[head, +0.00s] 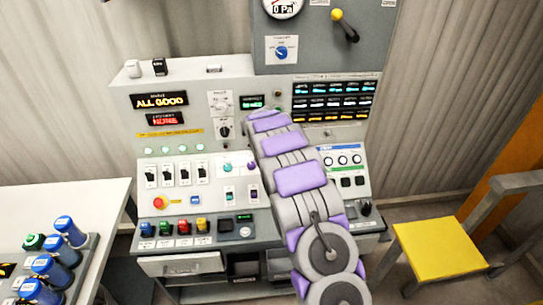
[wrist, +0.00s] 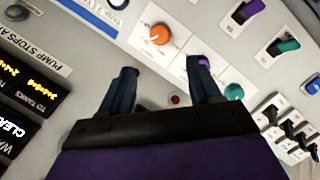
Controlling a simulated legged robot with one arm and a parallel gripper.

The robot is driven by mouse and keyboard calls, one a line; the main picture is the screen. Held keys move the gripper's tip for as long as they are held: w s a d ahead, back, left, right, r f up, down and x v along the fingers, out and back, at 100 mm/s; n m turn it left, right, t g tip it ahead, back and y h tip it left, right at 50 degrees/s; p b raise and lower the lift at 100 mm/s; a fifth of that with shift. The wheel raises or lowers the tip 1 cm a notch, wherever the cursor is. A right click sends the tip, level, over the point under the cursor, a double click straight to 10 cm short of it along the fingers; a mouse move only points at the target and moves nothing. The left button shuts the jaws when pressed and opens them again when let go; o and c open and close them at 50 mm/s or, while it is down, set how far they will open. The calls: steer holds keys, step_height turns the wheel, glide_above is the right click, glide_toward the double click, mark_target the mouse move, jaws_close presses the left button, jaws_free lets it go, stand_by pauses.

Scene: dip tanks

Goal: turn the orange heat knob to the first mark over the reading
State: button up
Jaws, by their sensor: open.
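The orange heat knob (wrist: 158,34) is round and sits on a white plate on the grey panel, at the upper middle of the wrist view. A thin pale line shows on its face; scale marks and the reading cannot be read. My gripper (wrist: 163,70) is open, with its two dark fingers apart and nothing between them. The knob lies just beyond the fingertips in the picture, and I see no contact. In the head view my arm covers the middle of the console, and the orange knob and my fingers are hidden.
In the wrist view a purple knob (wrist: 203,62) is right beside the right finger, and a teal knob (wrist: 234,92) is close by. Purple (wrist: 248,9) and teal (wrist: 288,44) switches are at right. A yellow seat (head: 440,248) stands right of the console.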

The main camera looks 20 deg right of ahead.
steer(key=shift+v, duration=2.05)
